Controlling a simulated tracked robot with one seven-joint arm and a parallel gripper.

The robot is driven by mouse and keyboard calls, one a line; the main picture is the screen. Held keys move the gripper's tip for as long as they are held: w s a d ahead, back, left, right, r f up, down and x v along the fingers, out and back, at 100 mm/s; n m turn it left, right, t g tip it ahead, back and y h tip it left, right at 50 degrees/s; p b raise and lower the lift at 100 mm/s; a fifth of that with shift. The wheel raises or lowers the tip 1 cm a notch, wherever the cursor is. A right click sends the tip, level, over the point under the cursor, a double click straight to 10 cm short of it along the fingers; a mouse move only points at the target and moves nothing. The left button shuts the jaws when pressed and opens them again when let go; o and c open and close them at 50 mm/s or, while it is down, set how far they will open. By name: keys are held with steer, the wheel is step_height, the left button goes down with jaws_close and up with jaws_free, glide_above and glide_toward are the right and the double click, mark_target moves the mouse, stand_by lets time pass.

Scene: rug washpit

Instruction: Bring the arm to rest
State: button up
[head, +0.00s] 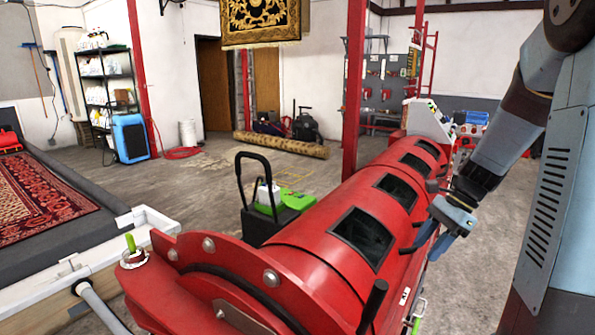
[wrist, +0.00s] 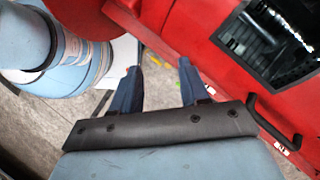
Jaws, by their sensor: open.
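My gripper (head: 440,240) hangs at the end of my bent arm at the right of the head view. It is beside the right side of a long red drum machine (head: 315,235). In the wrist view my gripper (wrist: 158,68) shows two dark blue fingers spread apart, with nothing between them. The red machine (wrist: 205,30) lies close beyond and to the right of the fingers there, with a dark window and a black handle (wrist: 272,125). I cannot tell whether the gripper touches the machine.
A green and black cleaning machine (head: 272,210) stands behind the drum. A patterned rug (head: 40,195) lies on a grey bed at the left. Shelves (head: 108,80), a blue unit (head: 130,137) and a rolled rug (head: 280,145) are further back. Open floor (head: 200,205) lies left of the drum.

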steer(key=s+a+r+n+t+h, duration=0.3)
steer(key=s+r+n, duration=0.4)
steer(key=s, duration=0.1)
steer(key=s+a+r+n+t+h, duration=0.3)
steer(key=s+a+r+n, duration=0.1)
steer(key=s+r+n, duration=0.3)
steer(key=shift+s+a+n+t, duration=0.2)
steer(key=shift+s+n+t, duration=0.15)
steer(key=shift+n, duration=0.35)
steer(key=shift+s, duration=0.1)
stand_by(0.6)
